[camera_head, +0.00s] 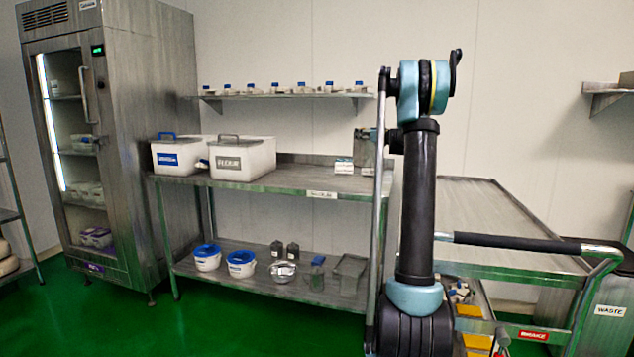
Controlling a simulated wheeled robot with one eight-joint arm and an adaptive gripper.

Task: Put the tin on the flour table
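The flour table (290,180) is a steel table with a lower shelf, left of my arm. A white bin marked FLOUR (242,160) stands on its top. I cannot single out the tin for certain. A grey metal block-like thing (364,152) shows at the table's right end, partly hidden by a thin upright and my arm. My arm stands upright right of centre. I cannot make out my gripper's fingers or anything held.
Another lidded white bin (178,156) and small white items (344,166) are on the tabletop, with bare surface between. A wall shelf (285,95) holds several small tubs. A tall fridge (110,130) is left, a handled steel trolley (510,225) and waste bin (605,300) right.

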